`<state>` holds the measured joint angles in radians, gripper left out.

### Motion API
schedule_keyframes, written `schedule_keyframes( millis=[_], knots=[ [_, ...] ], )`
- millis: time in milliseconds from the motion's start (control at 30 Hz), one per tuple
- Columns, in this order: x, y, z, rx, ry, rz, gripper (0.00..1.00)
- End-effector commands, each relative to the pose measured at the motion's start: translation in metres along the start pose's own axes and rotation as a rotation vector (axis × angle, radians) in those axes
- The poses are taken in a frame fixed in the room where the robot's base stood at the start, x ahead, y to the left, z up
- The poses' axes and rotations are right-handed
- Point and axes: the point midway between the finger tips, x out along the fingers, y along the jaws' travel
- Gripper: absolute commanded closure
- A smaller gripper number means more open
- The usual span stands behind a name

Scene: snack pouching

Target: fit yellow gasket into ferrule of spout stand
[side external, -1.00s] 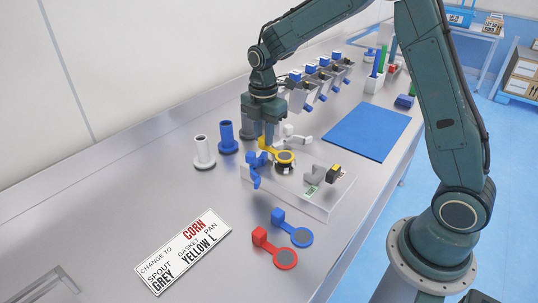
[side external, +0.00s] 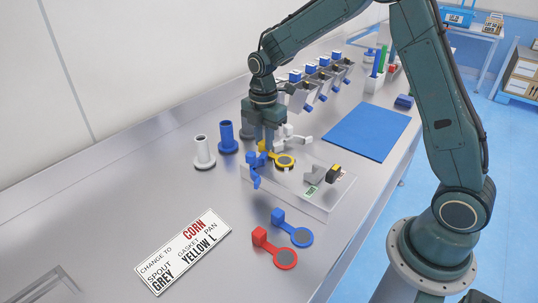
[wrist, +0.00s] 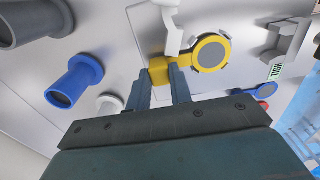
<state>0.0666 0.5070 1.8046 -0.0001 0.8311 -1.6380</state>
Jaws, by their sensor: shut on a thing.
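The yellow gasket (side external: 285,161) is a ring with a grey mesh disc and a square tab. My gripper (side external: 265,146) is shut on the tab, seen also in the wrist view with the fingers (wrist: 160,82) on either side of it. The ring (wrist: 229,52) lies level at the ferrule's place on the clear plate of the spout stand (side external: 298,205). The ferrule is hidden beneath the ring; I cannot tell whether the gasket is fully seated.
Red (side external: 285,259) and blue (side external: 302,237) gaskets lie in front. White (side external: 203,152) and blue (side external: 228,138) spouts stand left.

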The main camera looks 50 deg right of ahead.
Motion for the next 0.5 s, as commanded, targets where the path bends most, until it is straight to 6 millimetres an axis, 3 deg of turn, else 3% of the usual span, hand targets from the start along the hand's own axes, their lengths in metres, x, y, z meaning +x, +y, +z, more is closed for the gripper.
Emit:
schedule_keyframes(
  millis=[267, 300, 400, 500],
  knots=[
    [0.0048, 0.0000, 0.0000, 0.000, 0.000, 0.000, 1.00],
    [0.0045, 0.0001, 0.0000, 0.000, 0.000, 0.001, 0.71],
    [0.0044, 0.0001, 0.0000, 0.000, 0.000, 0.001, 0.54],
    [0.0044, 0.0001, 0.0000, 0.000, 0.000, 0.001, 0.54]
  ],
)
